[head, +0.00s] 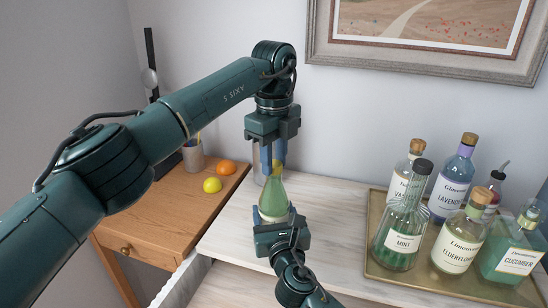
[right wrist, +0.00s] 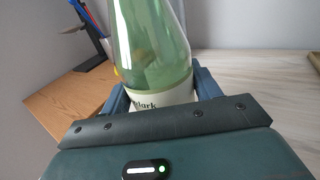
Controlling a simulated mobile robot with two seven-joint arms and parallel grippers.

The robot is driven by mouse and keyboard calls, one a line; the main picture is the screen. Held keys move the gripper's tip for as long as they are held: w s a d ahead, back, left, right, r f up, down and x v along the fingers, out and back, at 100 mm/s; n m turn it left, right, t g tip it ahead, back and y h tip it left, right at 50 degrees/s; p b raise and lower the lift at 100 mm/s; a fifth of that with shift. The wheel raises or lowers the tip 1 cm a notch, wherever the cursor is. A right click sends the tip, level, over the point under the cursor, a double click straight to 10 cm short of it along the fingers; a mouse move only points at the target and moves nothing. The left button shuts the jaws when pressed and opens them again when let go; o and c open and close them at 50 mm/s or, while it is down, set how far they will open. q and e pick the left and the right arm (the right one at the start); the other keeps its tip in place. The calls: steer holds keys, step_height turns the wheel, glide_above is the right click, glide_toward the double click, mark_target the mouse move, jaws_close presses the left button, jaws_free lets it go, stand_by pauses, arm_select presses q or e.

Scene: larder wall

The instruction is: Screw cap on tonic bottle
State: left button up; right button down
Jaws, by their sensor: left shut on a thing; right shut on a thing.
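The tonic bottle (head: 273,198) is green glass with a pale label and stands upright on the pale wooden worktop. My right gripper (head: 277,226) is shut around its lower part from the front. The right wrist view shows the green bottle (right wrist: 150,45) between the fingers, its label partly hidden by the gripper body. My left gripper (head: 272,162) points straight down over the bottle's neck and is shut on the small yellowish cap (head: 277,166) at the bottle's top. The fingers partly hide the cap, so I cannot tell whether it sits on the thread.
A brass tray (head: 379,270) with several labelled bottles stands on the right. On the left, a lower wooden desk (head: 165,213) holds an orange (head: 227,168), a lemon (head: 212,185) and a pen cup (head: 193,157). The worktop between bottle and tray is clear.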

arm_select(q)
steer(key=m, duration=2.3)
steer(key=shift+m, duration=0.4)
steer(key=m, duration=0.4)
steer(key=shift+f, duration=0.1)
steer(key=m, duration=0.4)
steer(key=o, duration=1.2)
steer(key=shift+c, duration=0.2)
